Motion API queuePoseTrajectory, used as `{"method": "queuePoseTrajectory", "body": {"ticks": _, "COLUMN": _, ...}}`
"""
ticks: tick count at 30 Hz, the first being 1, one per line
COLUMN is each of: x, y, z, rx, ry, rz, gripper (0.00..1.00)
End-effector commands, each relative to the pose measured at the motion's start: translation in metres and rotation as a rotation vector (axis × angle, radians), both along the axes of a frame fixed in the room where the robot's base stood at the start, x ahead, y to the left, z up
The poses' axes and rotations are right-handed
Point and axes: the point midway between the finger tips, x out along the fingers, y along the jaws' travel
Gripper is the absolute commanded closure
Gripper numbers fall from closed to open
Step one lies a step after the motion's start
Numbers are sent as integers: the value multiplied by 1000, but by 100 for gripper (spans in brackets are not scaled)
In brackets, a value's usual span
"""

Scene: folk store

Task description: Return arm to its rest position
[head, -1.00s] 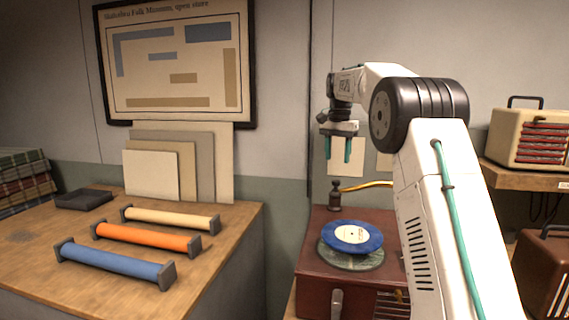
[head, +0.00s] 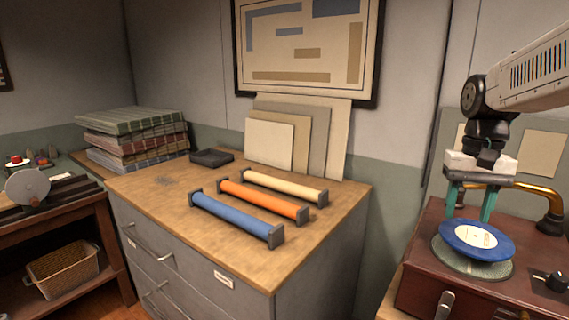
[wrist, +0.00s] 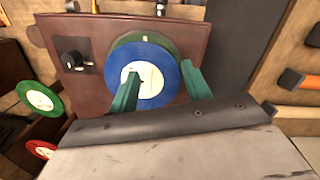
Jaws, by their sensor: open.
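My gripper (head: 469,205) is open and empty, its two teal fingers pointing down over the record player (head: 418,262). A blue record (head: 452,240) with a cream label lies tilted or off-centre on the green turntable (head: 496,270). In the head view the fingertips seem to end a little above the record; the exact gap is hard to tell. In the wrist view the fingers (wrist: 160,80) show in front of the blue record (wrist: 170,72), with nothing between them.
A cabinet (head: 190,240) at the left bears blue, orange and cream rods. A brass tonearm (head: 535,195) stands behind the gripper. In the wrist view, a green record (wrist: 40,96) and a red record (wrist: 42,149) lie beside the player.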

Motion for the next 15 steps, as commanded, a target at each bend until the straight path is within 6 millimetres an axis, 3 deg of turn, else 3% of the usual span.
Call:
{"method": "queuePoseTrajectory", "body": {"ticks": 1, "x": -27, "y": 14, "z": -2, "rx": -1, "ry": -8, "rz": 41, "gripper": 52}}
{"method": "queuePoseTrajectory", "body": {"ticks": 9, "x": -147, "y": 62, "z": -35, "rx": -4, "ry": -54, "rz": 221, "gripper": 52}}
{"method": "queuePoseTrajectory", "body": {"ticks": 15, "x": -207, "y": 81, "z": -56, "rx": -13, "ry": -107, "rz": 291, "gripper": 52}}
